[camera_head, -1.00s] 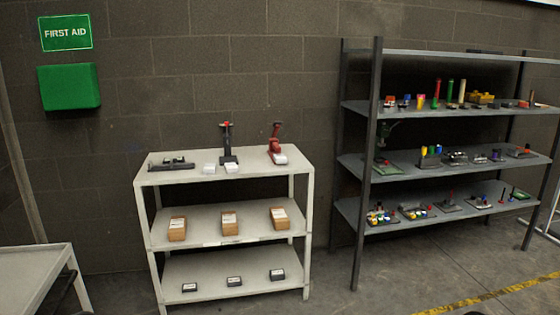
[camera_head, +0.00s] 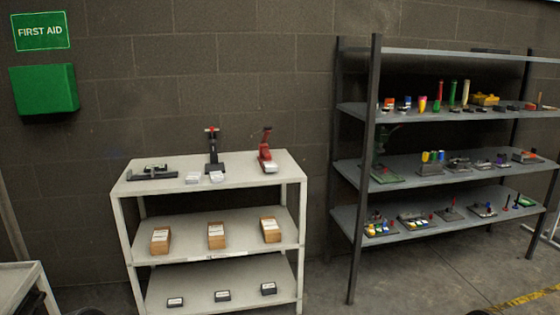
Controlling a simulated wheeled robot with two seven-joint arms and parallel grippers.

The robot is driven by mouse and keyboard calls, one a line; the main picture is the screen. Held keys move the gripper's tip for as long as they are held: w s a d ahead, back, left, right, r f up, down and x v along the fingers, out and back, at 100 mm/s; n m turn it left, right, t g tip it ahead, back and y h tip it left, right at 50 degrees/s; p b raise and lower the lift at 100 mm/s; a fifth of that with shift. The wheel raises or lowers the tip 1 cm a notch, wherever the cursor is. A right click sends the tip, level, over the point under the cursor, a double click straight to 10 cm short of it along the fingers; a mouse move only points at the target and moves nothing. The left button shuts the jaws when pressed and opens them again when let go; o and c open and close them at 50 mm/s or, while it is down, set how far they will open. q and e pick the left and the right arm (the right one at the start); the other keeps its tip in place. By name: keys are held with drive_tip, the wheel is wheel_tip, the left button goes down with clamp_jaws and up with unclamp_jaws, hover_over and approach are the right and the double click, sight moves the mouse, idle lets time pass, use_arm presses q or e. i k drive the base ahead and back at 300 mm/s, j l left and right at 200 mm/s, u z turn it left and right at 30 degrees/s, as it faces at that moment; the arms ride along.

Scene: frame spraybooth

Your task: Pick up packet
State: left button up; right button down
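Two small white packets lie side by side on the top shelf of a white rack (camera_head: 130,186): a left one (camera_head: 193,178) and a right one (camera_head: 217,177). A white piece (camera_head: 270,167) is at the foot of a red hand tool (camera_head: 265,148). Brown open boxes (camera_head: 160,239) with white contents stand on the middle shelf; I cannot tell whether those are packets. Small dark items with white labels (camera_head: 175,302) lie on the bottom shelf. Neither of my grippers is in view.
A black upright tool (camera_head: 213,155) and a flat dark tool (camera_head: 154,173) stand near the packets. A grey shelf unit (camera_head: 372,200) with many small items is at the right. A pale table corner (camera_head: 20,285) is at lower left. Floor shows between the racks.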

sight(268, 166)
drive_tip(key=i+l, duration=0.2)
drive_tip(key=i, duration=0.3)
drive_tip(key=i+l, duration=0.2)
drive_tip(key=i, duration=0.3)
drive_tip(key=i+l+z, duration=0.1)
drive_tip(key=i, duration=0.4)
drive_tip(key=i+l, duration=0.3)
drive_tip(key=i, duration=0.2)
drive_tip(key=i+l+z, duration=0.1)
drive_tip(key=i, duration=0.4)
